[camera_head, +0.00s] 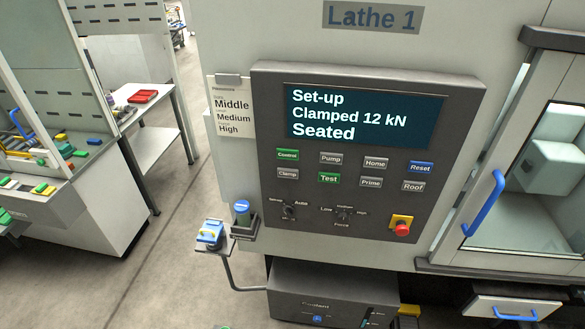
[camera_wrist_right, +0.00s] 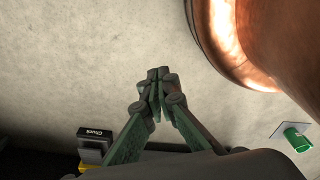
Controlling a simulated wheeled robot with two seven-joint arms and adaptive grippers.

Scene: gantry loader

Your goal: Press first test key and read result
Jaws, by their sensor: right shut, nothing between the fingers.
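The Lathe 1 control panel (camera_head: 365,215) faces me in the head view. Its screen (camera_head: 364,115) reads "Set-up", "Clamped 12 kN", "Seated". The green Test key (camera_head: 329,178) is in the lower key row, between the grey Clamp key (camera_head: 287,173) and Prime key (camera_head: 371,182). A green Control key (camera_head: 288,155) is above left. My right gripper (camera_wrist_right: 158,78) shows only in the wrist view, its green-sided fingers shut with nothing between them, apart from any key. My left gripper is in neither view.
A red stop button (camera_head: 401,228) is at the panel's lower right. The lathe door's blue handle (camera_head: 484,204) is further right. A small holder with a blue-topped cylinder (camera_head: 242,212) stands left below the panel. In the wrist view a box marked Chuck (camera_wrist_right: 94,146) is lower left.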

